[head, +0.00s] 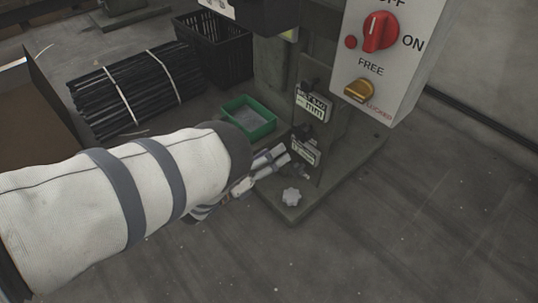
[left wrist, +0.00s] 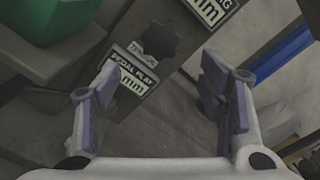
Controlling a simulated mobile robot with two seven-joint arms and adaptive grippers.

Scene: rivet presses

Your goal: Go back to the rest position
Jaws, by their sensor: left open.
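My left arm, in a white sleeve with grey bands, reaches in from the left in the head view. Its left gripper (head: 280,158) is beside the lower part of the press (head: 330,165), close to the labels, and is partly hidden by the sleeve. In the left wrist view the gripper (left wrist: 158,105) has its two fingers wide apart with nothing between them. A plate label (left wrist: 137,74) and a dark star-shaped knob (left wrist: 157,42) lie beyond the fingers. My right gripper is in neither view.
A control box (head: 390,50) with a red knob and a gold knob is on the press. A green bin (head: 268,127), a black crate (head: 241,57) and a strapped bundle of black rods (head: 150,88) are behind my arm. A cardboard box (head: 25,105) is at left. The floor at right is clear.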

